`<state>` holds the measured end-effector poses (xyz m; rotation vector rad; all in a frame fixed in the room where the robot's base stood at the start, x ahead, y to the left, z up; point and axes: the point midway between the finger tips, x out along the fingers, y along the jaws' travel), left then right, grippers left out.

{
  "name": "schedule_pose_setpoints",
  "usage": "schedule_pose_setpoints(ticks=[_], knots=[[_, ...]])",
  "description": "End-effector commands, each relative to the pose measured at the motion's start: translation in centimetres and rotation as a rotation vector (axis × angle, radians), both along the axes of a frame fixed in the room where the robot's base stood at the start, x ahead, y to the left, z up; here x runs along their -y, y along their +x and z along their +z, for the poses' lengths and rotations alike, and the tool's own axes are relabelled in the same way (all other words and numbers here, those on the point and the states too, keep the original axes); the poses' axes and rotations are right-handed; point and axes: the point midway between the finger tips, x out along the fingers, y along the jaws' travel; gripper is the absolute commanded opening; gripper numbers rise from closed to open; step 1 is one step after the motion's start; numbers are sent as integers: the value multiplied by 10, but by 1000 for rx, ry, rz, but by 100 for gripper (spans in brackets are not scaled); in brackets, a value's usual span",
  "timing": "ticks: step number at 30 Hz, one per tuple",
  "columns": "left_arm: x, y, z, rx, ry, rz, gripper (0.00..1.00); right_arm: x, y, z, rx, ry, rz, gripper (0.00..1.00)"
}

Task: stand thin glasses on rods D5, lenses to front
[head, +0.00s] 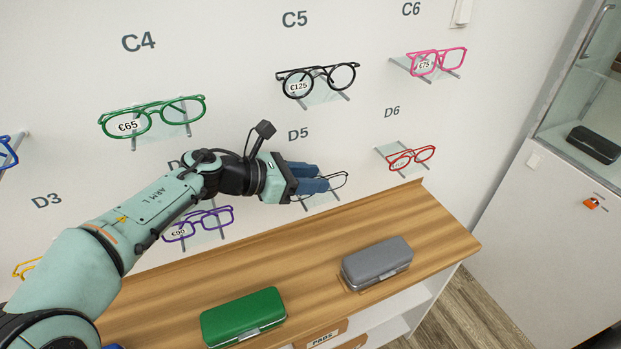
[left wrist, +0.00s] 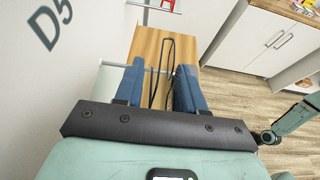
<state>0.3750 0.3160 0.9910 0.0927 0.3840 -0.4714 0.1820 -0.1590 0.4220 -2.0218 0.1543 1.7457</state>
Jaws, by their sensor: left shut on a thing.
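My left gripper (head: 322,184) is at the wall beneath the D5 label (head: 298,133), its blue fingers shut on the thin dark-framed glasses (head: 339,181). One thin lens rim shows beyond the fingertips; the fingers hide much of the rest. The D5 rods (head: 307,205) with a clear plate show just below the glasses. I cannot tell whether the glasses touch the rods. In the left wrist view the thin dark frame (left wrist: 169,45) stands between the fingers (left wrist: 158,85), and a rod (left wrist: 150,69) crosses close by. My right gripper is not in view.
Green glasses (head: 152,117) at C4, black glasses (head: 318,80) at C5, pink glasses (head: 438,62) at C6, red glasses (head: 411,158) at D6 and purple glasses (head: 198,224) sit on neighbouring rods. The wooden counter (head: 320,258) below carries a green case (head: 243,317) and a grey case (head: 377,263).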

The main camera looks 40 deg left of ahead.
Motion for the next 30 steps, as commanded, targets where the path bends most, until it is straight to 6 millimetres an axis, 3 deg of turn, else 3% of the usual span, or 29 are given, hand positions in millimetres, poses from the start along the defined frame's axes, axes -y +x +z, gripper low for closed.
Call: schedule_pose_setpoints(ticks=[6,7,9,20,30], knots=[[0,0,-4,0,0,0,6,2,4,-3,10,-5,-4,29],[0,0,-3,0,0,0,49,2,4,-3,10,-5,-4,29],[0,0,-3,0,0,0,65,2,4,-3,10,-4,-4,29],[0,0,2,0,1,0,65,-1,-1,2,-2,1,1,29],[-24,-46,24,3,1,2,65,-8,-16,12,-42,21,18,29]])
